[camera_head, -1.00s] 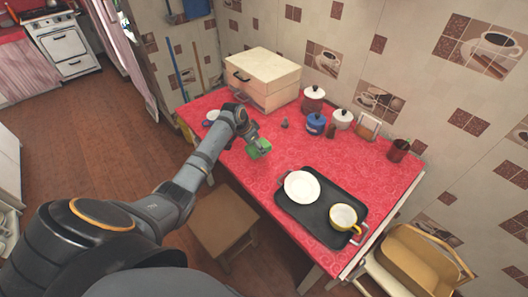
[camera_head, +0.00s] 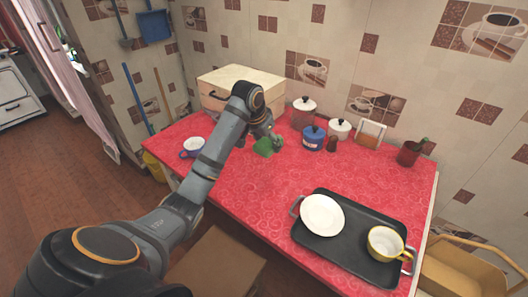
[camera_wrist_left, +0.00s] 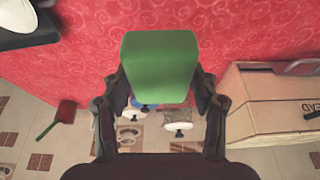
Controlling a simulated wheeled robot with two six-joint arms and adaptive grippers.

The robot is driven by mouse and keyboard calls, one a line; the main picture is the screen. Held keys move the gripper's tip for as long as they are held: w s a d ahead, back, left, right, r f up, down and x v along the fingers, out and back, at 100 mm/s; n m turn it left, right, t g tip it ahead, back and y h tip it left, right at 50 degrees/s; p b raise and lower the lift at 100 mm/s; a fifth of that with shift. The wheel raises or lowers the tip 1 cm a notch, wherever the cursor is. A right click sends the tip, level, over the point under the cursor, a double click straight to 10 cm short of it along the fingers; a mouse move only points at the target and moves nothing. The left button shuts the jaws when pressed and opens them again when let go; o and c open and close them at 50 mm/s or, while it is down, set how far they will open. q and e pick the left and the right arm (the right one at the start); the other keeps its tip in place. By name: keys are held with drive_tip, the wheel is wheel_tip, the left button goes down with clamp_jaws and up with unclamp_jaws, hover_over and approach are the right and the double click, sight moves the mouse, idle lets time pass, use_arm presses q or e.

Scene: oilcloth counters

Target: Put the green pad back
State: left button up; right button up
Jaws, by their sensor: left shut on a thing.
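The green pad (camera_head: 264,147) is held by my left gripper (camera_head: 268,140) over the back part of the red counter (camera_head: 250,185). In the left wrist view the pad (camera_wrist_left: 160,65) sits between the two fingers of my left gripper (camera_wrist_left: 160,100), which is shut on it. Whether the pad touches the counter I cannot tell. My right gripper is not in view.
A bread box (camera_head: 262,83) stands behind my arm. A black tray (camera_head: 345,250) holds a plate and yellow cup. The middle front is clear.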

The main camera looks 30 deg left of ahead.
use_arm(q)
drive_tip(key=w+a+f, duration=0.7)
drive_tip(key=w+f, duration=0.1)
drive_tip(key=shift+w+a+f+b, duration=0.1)
drive_tip(key=shift+w+a+b, duration=0.15)
drive_tip(key=shift+a+b, duration=0.1)
drive_tip(key=shift+w+a+f, duration=0.2)
drive_tip(key=shift+f, duration=0.05)
drive_tip(key=shift+w+a+f, duration=0.1)
drive_tip(key=shift+a+f, duration=0.05)
drive_tip(key=shift+f, duration=1.7)
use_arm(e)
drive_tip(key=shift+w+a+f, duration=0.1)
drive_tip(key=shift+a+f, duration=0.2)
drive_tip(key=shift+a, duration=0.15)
use_arm(q)
drive_tip(key=shift+f, duration=0.1)
drive_tip(key=o, duration=1.3)
drive_tip(key=shift+f, duration=0.1)
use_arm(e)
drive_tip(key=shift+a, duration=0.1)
